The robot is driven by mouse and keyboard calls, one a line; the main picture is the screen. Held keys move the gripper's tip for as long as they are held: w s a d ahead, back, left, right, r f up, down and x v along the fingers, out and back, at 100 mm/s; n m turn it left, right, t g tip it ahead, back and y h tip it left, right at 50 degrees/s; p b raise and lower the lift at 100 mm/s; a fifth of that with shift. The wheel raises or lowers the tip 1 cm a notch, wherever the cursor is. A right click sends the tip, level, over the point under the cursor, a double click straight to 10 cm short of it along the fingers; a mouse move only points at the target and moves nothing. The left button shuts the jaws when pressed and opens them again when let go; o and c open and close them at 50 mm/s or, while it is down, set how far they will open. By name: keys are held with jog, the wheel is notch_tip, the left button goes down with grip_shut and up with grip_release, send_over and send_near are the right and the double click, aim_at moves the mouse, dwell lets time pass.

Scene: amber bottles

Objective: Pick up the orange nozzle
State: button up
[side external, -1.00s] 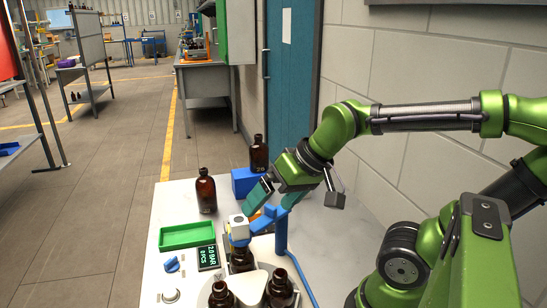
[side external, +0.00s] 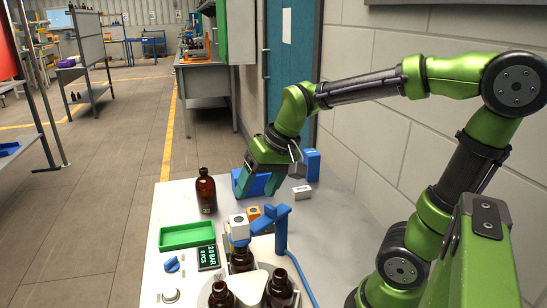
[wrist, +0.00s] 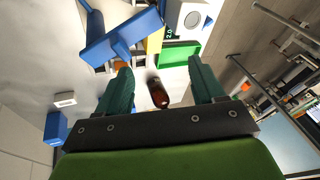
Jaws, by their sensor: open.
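My gripper (side external: 258,190) is open and empty, its teal fingers pointing down above the far part of the white table. It also shows in the wrist view (wrist: 160,67). A small orange piece (wrist: 121,65), apparently the nozzle, shows beside the left fingertip, partly hidden by it and by a blue bracket. In the side view an orange block-like piece (side external: 254,212) sits behind the blue bracket (side external: 266,219), right of a white cube (side external: 237,226). I cannot tell whether both are the same piece.
A brown bottle (side external: 207,192) stands left of my gripper. Several bottles (side external: 280,288) stand at the front around a white holder. A green tray (side external: 187,235) is at left. A blue box (side external: 312,165) and small white box (side external: 302,193) stand right; the right tabletop is mostly clear.

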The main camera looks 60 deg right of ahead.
jog(key=w+d+f+m+g+h, duration=0.1)
jog(key=w+d+f+m+g, duration=0.25)
jog(key=w+d, duration=0.75)
jog(key=g, duration=0.1)
send_over(253, 210)
notch_tip(253, 210, down, 10)
jog(key=shift+w, duration=0.15)
jog(key=shift+s+f, duration=0.2)
jog(key=shift+f, duration=2.75)
jog(key=shift+c, duration=0.5)
jog(key=c, duration=0.9)
